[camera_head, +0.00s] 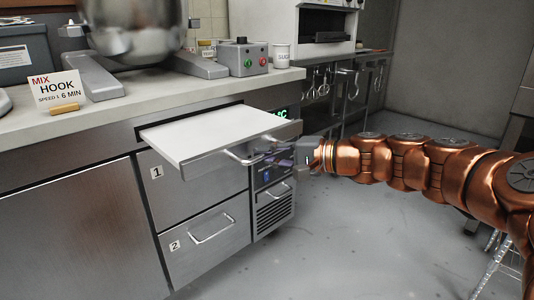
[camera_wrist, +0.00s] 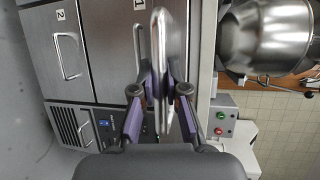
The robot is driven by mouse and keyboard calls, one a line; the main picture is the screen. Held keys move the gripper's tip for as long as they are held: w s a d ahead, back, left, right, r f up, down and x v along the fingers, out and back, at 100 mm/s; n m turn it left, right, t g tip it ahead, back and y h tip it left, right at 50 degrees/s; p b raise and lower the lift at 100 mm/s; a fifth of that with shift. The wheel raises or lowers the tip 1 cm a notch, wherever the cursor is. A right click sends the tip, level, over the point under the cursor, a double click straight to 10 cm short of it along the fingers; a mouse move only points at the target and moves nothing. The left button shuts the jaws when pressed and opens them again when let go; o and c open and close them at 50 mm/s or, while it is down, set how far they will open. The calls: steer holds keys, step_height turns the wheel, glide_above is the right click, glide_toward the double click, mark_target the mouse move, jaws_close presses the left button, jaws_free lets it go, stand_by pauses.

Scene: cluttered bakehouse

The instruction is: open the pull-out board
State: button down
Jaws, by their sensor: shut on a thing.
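The pull-out board (camera_head: 215,135) is a white slab with a steel front, sticking out from its slot under the worktop. Its bar handle (camera_head: 238,158) runs along the front edge. My gripper (camera_head: 272,157) reaches in from the right and is shut on the handle near its right part. In the wrist view the board (camera_wrist: 181,35) appears nearly edge-on, and my purple-padded fingers (camera_wrist: 161,92) stand on either side of the handle. The exact finger contact is partly hidden.
Below the board are a drawer marked 1 (camera_head: 205,180) and a drawer marked 2 (camera_head: 205,243), both shut. The worktop (camera_head: 130,95) carries a mixer (camera_head: 135,28), a sign (camera_head: 57,90) and a control box (camera_head: 243,57). The floor (camera_head: 345,225) in front is clear.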

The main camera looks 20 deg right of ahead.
steer(key=c, duration=1.2)
jaws_free()
steer(key=shift+d, duration=0.1)
steer(key=v, duration=1.2)
steer(key=s+a+r+n+g+h+p, duration=0.1)
steer(key=s+a+r+n+g+p, duration=0.15)
steer(key=a+p, duration=0.4)
steer(key=s+a+r+n+g+h+p, duration=0.1)
steer(key=s+a+r+n+g+p, duration=0.1)
steer(key=a+g+p, duration=0.35)
steer(key=s+a+r+n+g+p, duration=0.2)
steer(key=a+p, duration=0.5)
steer(key=p, duration=0.2)
steer(key=s+d+r+n+g+h+p, duration=0.1)
steer(key=s+r+h+p, duration=0.1)
steer(key=s+r+p, duration=0.2)
steer(key=s+d+r+n+g+h+p, duration=0.1)
steer(key=s+r+h+p, duration=0.2)
steer(key=s+p, duration=0.3)
steer(key=s+d+r+n+g+h+p, duration=0.1)
steer(key=s+r+n+h+p, duration=0.1)
steer(key=p, duration=0.9)
steer(key=shift+s+d+r+g+h, duration=0.2)
steer(key=shift+s+r+h, duration=0.15)
steer(key=shift+s+r, duration=0.35)
steer(key=shift+s+d+r+g+h, duration=0.2)
steer(key=shift+s+r+h, duration=0.15)
steer(key=shift+s+r, duration=0.3)
